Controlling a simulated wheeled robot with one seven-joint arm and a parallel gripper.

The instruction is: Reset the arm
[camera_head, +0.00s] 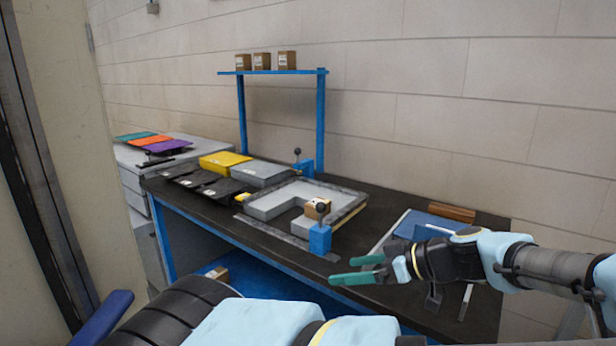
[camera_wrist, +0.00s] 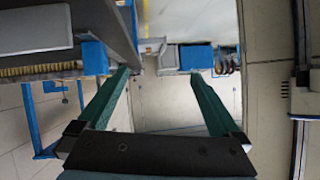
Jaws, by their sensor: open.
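My gripper (camera_head: 362,269) shows in the head view at the end of my light blue and black arm, which reaches in from the right. Its two green fingers are spread apart and point left, with nothing between them. It hangs over the front edge of the dark workbench (camera_head: 270,226). In the wrist view, my gripper (camera_wrist: 160,88) also shows open and empty, with the floor beyond the fingers. The workbench edge lies on the left of that view.
A grey fixture with a small cardboard box (camera_head: 317,208) and a blue clamp block (camera_head: 320,239) stand left of my gripper. A blue tray (camera_head: 425,226) lies behind it. A yellow bin (camera_head: 224,161) and a shelf with boxes (camera_head: 272,72) are farther back.

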